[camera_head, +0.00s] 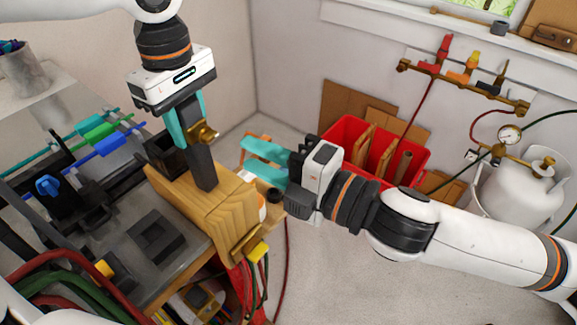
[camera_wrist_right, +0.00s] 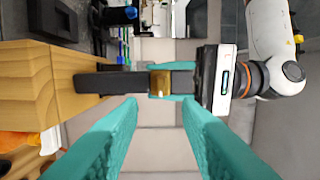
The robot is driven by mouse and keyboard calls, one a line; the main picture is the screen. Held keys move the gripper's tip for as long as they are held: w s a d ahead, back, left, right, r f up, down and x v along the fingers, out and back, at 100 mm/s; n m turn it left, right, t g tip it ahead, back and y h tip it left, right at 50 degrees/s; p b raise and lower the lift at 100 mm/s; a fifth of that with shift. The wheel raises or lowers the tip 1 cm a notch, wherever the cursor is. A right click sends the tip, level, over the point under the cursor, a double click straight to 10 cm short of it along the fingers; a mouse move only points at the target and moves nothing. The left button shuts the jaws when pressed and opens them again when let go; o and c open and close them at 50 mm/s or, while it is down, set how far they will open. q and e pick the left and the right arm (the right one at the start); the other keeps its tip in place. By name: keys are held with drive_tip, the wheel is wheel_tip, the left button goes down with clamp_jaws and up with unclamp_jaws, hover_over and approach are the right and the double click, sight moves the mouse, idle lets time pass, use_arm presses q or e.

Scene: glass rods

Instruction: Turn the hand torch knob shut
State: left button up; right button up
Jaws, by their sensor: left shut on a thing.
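The hand torch (camera_head: 203,168) is a dark upright bar at the wooden block (camera_head: 212,212), with a brass knob (camera_head: 206,132) on its side. My left gripper (camera_head: 190,122) points down from above, and its teal fingers are shut on the torch's upper part. In the right wrist view the torch (camera_wrist_right: 105,82) runs sideways from the block to my left gripper, and the brass knob (camera_wrist_right: 160,83) faces the camera. My right gripper (camera_head: 250,158) is open to the right of the torch. Its fingers (camera_wrist_right: 159,105) frame the knob from a distance, with nothing between them.
Teal, green and blue rods (camera_head: 100,130) lie across a rack on the bench at the left. A red bin (camera_head: 352,130) with wooden pieces stands behind my right gripper. A white gas cylinder (camera_head: 520,195) and wall valves (camera_head: 465,72) are at the right. Hoses hang by the bench.

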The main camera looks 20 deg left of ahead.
drive_tip(key=v, duration=0.5)
use_arm(q)
drive_tip(key=o, duration=1.3)
wheel_tip(320, 180, up, 11)
drive_tip(key=shift+f+b, duration=0.1)
drive_tip(key=shift+b, duration=1)
drive_tip(key=shift+r, duration=0.75)
use_arm(e)
wheel_tip(320, 180, down, 2)
drive_tip(key=shift+f, duration=0.1)
